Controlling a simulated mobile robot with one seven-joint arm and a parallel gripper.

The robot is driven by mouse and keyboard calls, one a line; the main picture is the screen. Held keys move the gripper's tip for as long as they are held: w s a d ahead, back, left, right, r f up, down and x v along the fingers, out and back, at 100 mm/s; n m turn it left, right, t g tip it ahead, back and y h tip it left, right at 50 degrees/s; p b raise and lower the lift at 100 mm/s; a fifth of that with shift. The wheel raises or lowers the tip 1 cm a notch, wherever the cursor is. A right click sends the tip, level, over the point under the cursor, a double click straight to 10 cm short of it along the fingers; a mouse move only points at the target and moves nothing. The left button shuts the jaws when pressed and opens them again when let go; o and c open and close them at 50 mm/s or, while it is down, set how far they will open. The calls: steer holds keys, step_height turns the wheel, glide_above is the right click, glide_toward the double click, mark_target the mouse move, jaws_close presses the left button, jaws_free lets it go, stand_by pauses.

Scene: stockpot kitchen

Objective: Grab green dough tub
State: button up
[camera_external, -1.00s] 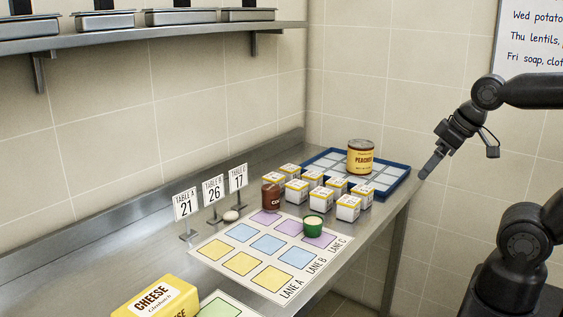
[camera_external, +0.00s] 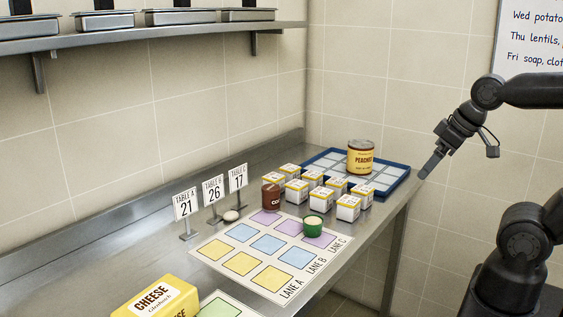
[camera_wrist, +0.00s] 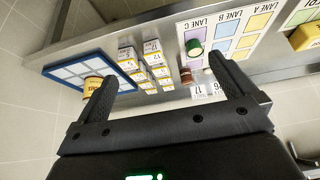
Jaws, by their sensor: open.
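The green dough tub (camera_external: 313,226) is a small round green cup with a pale top. It stands upright on a purple square of the lane mat (camera_external: 229,267), in Lane C nearest the counter's front edge. It also shows in the wrist view (camera_wrist: 194,48), beyond the fingertips and between them. My gripper (camera_external: 434,165) is at the right, near the counter's far right corner, and apart from the tub. In the wrist view my gripper (camera_wrist: 160,80) has its two fingers spread wide with nothing held between them.
White boxes with yellow tops (camera_external: 348,208) stand close behind the tub. A brown can (camera_external: 271,198) is left of it. A peaches can (camera_external: 361,158) stands on a blue-rimmed tray (camera_external: 399,184). Table signs (camera_external: 186,205) and a cheese box (camera_external: 155,299) are further left. A shelf (camera_external: 120,34) hangs above.

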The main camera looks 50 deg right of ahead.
steer(key=shift+c, duration=0.4)
steer(key=c, duration=0.4)
steer(key=shift+c, duration=0.2)
steer(key=m+g, duration=0.4)
glide_above(313, 220)
steer(key=s, duration=0.1)
step_height(313, 220, down, 11)
steer(key=shift+h, duration=0.3)
steer(key=f, duration=0.7)
steer(key=w+f, duration=0.1)
steer(key=f, duration=0.2)
steer(key=shift+d+f, duration=0.1)
steer(key=shift+f, duration=0.25)
